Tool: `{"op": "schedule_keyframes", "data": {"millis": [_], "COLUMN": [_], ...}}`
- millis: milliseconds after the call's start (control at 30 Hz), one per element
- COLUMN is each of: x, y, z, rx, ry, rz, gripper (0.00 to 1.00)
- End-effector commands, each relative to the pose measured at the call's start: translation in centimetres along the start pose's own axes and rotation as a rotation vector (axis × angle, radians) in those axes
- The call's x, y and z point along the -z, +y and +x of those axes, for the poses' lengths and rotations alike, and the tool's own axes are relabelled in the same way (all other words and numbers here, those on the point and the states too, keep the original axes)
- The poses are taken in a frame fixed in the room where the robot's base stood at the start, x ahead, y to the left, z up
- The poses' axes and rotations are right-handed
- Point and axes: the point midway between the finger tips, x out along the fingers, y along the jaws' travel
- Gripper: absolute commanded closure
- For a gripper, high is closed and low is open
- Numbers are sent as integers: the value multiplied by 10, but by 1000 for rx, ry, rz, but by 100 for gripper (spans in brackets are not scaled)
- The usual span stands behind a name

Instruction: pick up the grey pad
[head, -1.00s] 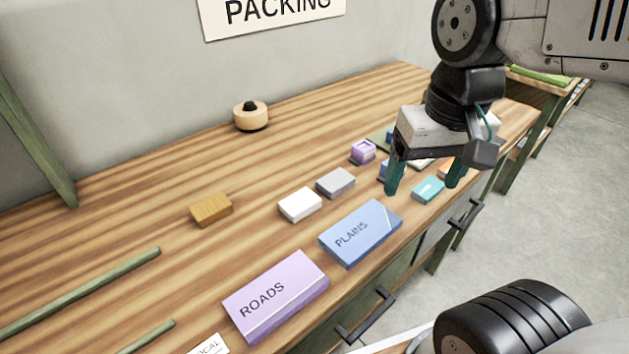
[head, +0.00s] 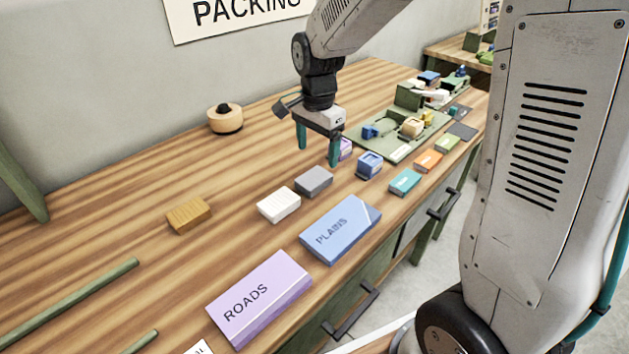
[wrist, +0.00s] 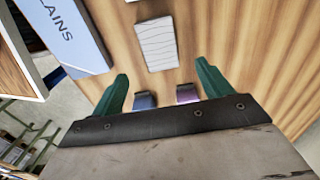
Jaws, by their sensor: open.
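The grey pad (head: 314,181) is a small block lying flat on the wooden bench, between a white pad (head: 279,204) and small blue and purple blocks. In the wrist view, the pad (wrist: 157,43) looks pale with thin lines on its face, beyond the fingertips. My gripper (head: 318,157) is open and empty, its green fingers pointing down above the bench, a little behind the grey pad in the head view. In the wrist view, my gripper (wrist: 162,72) has its fingers spread, with nothing between the tips.
The blue PLAINS block (head: 340,229) and purple ROADS block (head: 259,298) lie near the front edge. A blue block (head: 369,165) and a purple block (head: 346,149) sit close to my gripper.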

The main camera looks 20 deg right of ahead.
Motion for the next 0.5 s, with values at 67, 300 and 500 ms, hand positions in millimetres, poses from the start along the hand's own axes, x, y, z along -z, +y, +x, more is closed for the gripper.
{"op": "schedule_keyframes", "data": {"millis": [67, 300, 500], "x": [0, -2, -3], "y": [0, 1, 0], "z": [9, 38, 67], "rx": [-4, -5, -3], "ry": [-1, -2, -1], "rz": [4, 2, 2], "gripper": [22, 22, 22]}}
